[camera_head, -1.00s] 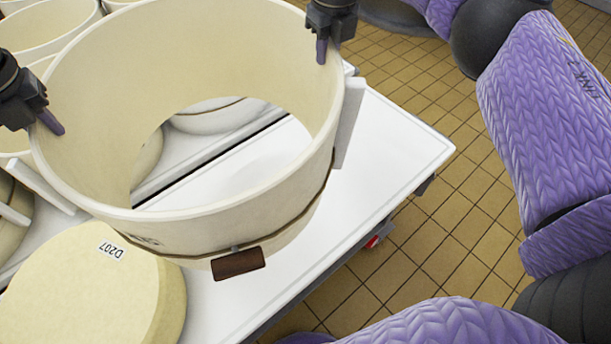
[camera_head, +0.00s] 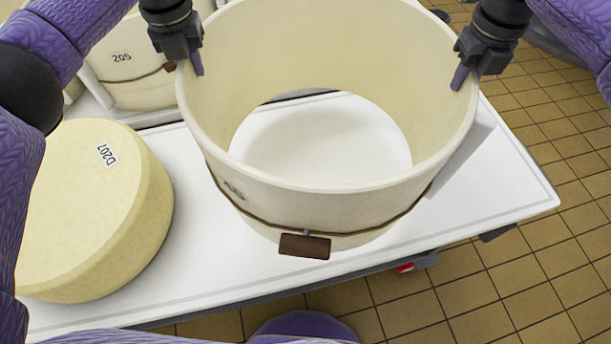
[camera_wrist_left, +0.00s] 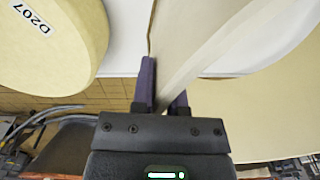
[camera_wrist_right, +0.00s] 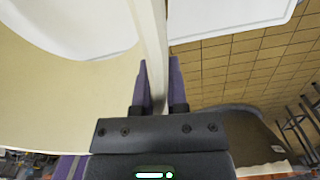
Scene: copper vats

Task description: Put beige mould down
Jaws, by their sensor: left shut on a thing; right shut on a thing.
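The beige mould (camera_head: 330,215) is a large open ring with a cord and a brown wooden toggle at its front. It is upright over the white table (camera_head: 215,265); whether its bottom edge touches the table I cannot tell. My left gripper (camera_head: 197,65) is shut on its left rim, and my right gripper (camera_head: 460,75) is shut on its right rim. In the left wrist view the mould's wall (camera_wrist_left: 190,60) runs between the purple fingers (camera_wrist_left: 160,85). In the right wrist view the wall (camera_wrist_right: 152,50) is likewise between the fingers (camera_wrist_right: 158,85).
A yellow cheese wheel (camera_head: 85,215) labelled D207 lies on the table left of the mould. Another mould (camera_head: 130,75) labelled 205 stands behind it. The table's right end is bare, with tiled floor (camera_head: 540,255) beyond its edge.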

